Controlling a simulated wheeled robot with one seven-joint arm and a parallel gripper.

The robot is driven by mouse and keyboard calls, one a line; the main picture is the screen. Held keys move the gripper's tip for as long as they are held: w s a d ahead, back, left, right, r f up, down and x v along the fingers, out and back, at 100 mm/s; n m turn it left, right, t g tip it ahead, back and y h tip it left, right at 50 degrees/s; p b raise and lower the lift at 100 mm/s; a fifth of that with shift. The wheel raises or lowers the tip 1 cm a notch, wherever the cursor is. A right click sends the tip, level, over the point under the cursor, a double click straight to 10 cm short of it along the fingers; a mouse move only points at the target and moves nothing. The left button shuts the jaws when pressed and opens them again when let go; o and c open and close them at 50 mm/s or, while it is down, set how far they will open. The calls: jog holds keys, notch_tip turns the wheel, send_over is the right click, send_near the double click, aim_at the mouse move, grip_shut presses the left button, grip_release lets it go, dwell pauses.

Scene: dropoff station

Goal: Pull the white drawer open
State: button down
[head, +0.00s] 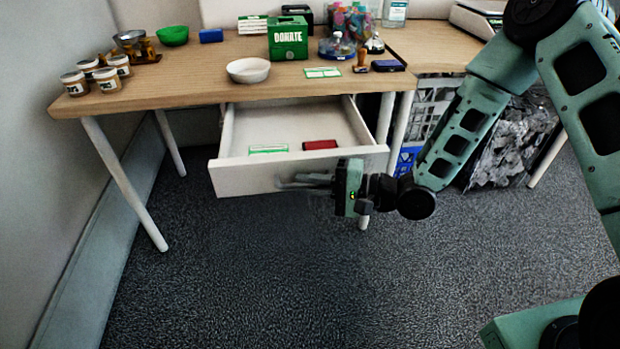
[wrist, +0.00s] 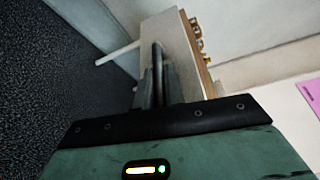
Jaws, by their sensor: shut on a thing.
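The white drawer (head: 230,178) stands pulled out from under the wooden table, its inside showing from above. A green-and-white packet (head: 268,149) and a red item (head: 320,145) lie in it. My gripper (head: 285,182) is at the drawer's front panel, coming from the right, with its fingers pointing left along the panel. It is shut on the drawer at its front; the handle itself is hard to make out. In the wrist view the fingers (wrist: 157,80) lie close together against the pale drawer front (wrist: 177,35).
The wooden table (head: 200,75) above holds jars (head: 75,84), a white bowl (head: 248,70) and a green donate box (head: 288,38). A table leg (head: 123,184) stands left of the drawer. The carpet (head: 250,280) in front is clear.

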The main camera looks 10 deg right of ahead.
jog(key=c, duration=1.5)
grip_release()
jog(key=shift+d, duration=0.1)
jog(key=p+v, duration=0.2)
jog(key=v, duration=1.5)
jog(key=shift+d+p, duration=0.1)
jog(key=shift+p, duration=0.3)
